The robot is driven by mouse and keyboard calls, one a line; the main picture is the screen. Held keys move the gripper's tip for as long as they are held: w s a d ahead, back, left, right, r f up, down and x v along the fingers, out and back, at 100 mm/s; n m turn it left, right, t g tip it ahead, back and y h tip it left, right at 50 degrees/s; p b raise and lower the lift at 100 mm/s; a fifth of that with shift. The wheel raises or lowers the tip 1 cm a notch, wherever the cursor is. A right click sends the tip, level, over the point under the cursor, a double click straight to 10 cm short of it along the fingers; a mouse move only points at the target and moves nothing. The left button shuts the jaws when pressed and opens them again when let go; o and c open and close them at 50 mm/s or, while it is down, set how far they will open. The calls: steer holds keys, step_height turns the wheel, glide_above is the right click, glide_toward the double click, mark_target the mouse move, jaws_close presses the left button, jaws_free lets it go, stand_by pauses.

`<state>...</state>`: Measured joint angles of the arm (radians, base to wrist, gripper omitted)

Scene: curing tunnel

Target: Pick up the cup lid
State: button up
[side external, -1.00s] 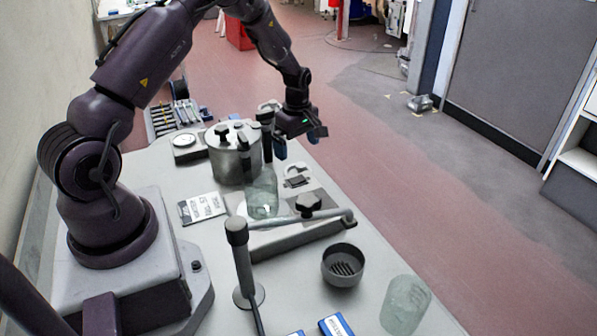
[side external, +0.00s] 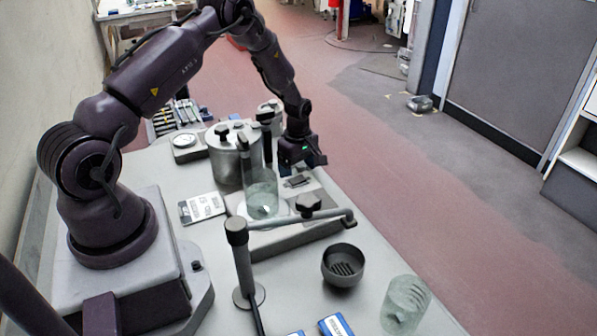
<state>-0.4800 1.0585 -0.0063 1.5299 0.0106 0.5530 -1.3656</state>
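My gripper (side external: 302,165) points down over the far right part of the bench, behind the tall glass jar. Its fingers look spread apart, with nothing clearly between them. A small flat grey piece (side external: 297,181) lies on the bench just below the gripper. The pale rounded piece beside it is now mostly hidden by the gripper. I cannot tell for sure which piece is the cup lid, nor whether the fingers touch anything.
A metal pot (side external: 228,165) with a black knob and a tall glass jar (side external: 262,195) stand left of my gripper. A horizontal bar (side external: 275,222) on a post crosses nearer the camera. A grey bowl (side external: 343,266) and a glass beaker (side external: 405,303) stand at the near right.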

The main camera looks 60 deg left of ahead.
steer(key=shift+c, duration=1.4)
steer(key=shift+r, duration=0.1)
step_height(320, 180, up, 11)
step_height(320, 180, up, 6)
glide_above(302, 165)
steer(key=d, duration=0.3)
steer(key=s+d+r+m, duration=0.1)
steer(key=s+d+r, duration=0.4)
steer(key=s+d, duration=0.15)
steer(key=s+d+f, duration=0.1)
steer(key=s+d, duration=0.2)
steer(key=s, duration=0.6)
step_height(302, 165, down, 7)
steer(key=n, duration=0.1)
